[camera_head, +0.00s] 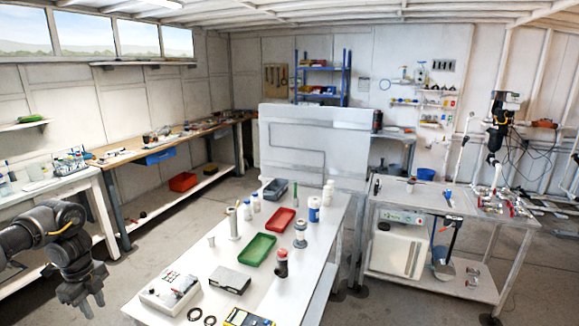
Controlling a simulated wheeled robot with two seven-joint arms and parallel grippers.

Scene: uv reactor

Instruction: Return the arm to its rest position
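My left arm comes in from the left edge, dark grey and bent at the elbow. My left gripper (84,296) hangs at its end in the lower left, fingers pointing down. It is over the floor, left of the white table (262,222) and apart from it. No object shows between its fingers, but they are too small and dark to tell whether they are open or shut. My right arm and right gripper are not in view.
The table holds a green tray (257,249), a red tray (280,218), a white box (169,292), bottles and cylinders. A workbench (120,152) runs along the left wall. A cart (425,201) stands right. Bare floor (150,235) lies between the bench and table.

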